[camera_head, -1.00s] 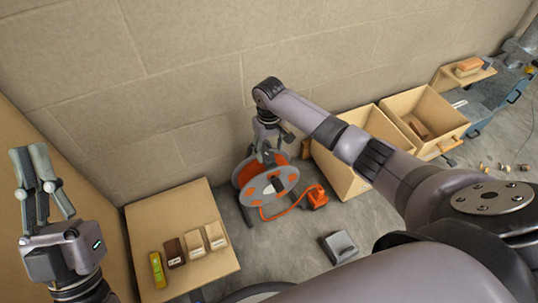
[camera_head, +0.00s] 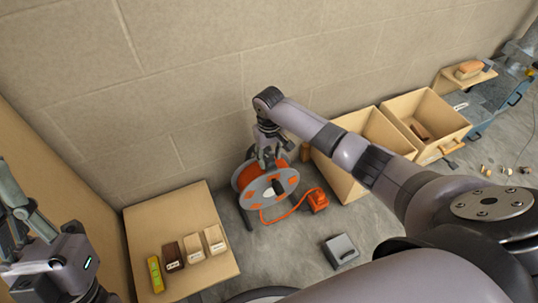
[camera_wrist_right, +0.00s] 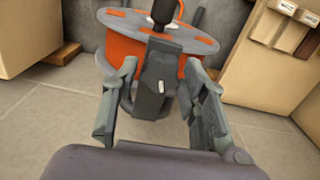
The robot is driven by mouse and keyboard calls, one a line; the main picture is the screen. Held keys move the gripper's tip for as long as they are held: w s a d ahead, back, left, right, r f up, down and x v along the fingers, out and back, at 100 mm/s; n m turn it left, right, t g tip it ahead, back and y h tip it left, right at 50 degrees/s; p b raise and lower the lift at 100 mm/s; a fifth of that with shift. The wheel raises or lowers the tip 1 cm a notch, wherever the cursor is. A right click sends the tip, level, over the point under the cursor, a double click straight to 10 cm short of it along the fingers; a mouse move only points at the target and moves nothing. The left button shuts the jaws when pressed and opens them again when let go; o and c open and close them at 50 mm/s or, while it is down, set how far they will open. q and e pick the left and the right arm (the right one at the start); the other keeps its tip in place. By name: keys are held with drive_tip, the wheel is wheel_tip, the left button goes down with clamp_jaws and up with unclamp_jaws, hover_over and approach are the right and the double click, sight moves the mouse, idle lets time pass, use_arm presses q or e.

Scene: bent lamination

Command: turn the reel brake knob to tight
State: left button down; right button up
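The cable reel (camera_head: 268,186) is orange with a pale grey disc and stands on the floor against the wall. In the right wrist view the disc (camera_wrist_right: 195,38) fills the top, with a black handle on it. A dark grey knob-like block (camera_wrist_right: 157,88) with a small white mark faces the wrist camera. My right gripper (camera_wrist_right: 160,95) is open, its fingers on either side of this block, with small gaps visible. In the head view my right gripper (camera_head: 266,155) hangs at the reel, partly hiding it. My left gripper (camera_head: 22,208) is open and empty at the left edge, partly cut off.
A low wooden table (camera_head: 170,218) with a yellow level (camera_head: 156,274) and several labelled blocks stands left of the reel. An orange plug box (camera_head: 317,200) and a grey box (camera_head: 340,250) lie on the floor. Open wooden bins (camera_head: 425,112) stand to the right.

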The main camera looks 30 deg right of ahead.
drive_tip(key=c, duration=0.8)
drive_tip(key=shift+o, duration=0.2)
